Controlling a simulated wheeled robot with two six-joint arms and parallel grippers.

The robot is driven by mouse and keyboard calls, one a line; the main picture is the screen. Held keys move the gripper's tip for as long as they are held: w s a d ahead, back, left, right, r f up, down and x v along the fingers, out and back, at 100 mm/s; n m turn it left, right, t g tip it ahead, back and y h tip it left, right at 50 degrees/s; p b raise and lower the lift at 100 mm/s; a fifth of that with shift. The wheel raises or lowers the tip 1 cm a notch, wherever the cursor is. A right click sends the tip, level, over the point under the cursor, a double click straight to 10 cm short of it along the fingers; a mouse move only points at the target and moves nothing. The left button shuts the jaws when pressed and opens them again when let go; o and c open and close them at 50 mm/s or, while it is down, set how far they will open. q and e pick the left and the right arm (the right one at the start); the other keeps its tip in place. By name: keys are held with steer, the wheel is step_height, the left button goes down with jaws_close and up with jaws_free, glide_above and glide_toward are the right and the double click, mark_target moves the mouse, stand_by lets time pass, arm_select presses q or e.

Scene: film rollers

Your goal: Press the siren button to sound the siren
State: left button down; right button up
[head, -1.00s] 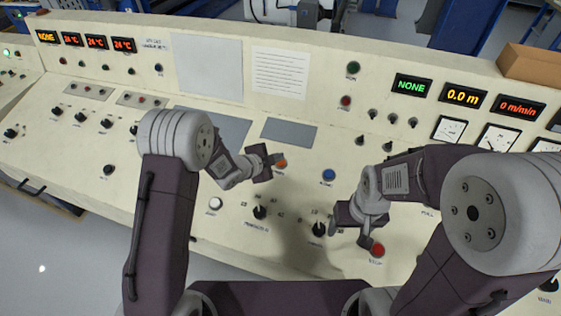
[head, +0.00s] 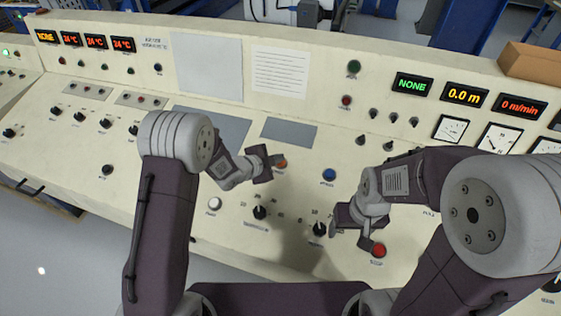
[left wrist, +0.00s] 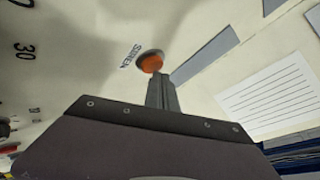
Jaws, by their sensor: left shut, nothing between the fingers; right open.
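The siren button is an orange-red round button (head: 281,163) on the cream console, just beyond my left gripper in the head view. The left wrist view shows the orange button (left wrist: 152,63) beside a label reading SIREN. My left gripper (head: 276,159) is shut and empty, with its tips at the button. In the left wrist view the closed fingers (left wrist: 158,82) partly overlap the button's lower edge; I cannot tell whether they touch it. My right gripper (head: 352,235) is open and empty over the console, beside a red button (head: 378,250).
A blue button (head: 328,175), a white button (head: 214,203) and black knobs (head: 260,212) (head: 319,229) stand around the grippers. Grey panels (head: 289,132) and a paper sheet (head: 279,75) lie behind. A cardboard box (head: 530,66) sits at the back right.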

arm_select(q)
steer(key=shift+f+b, duration=0.35)
steer(key=shift+f, duration=0.1)
stand_by(0.6)
steer(key=shift+s+r+p, duration=0.1)
steer(key=shift+r+p, duration=0.5)
steer(key=shift+r, duration=0.3)
steer(key=r+p, duration=0.2)
steer(key=r, duration=0.1)
steer(key=s+r+p, duration=0.1)
steer(key=shift+a+r, duration=0.25)
steer(key=shift+r, duration=0.15)
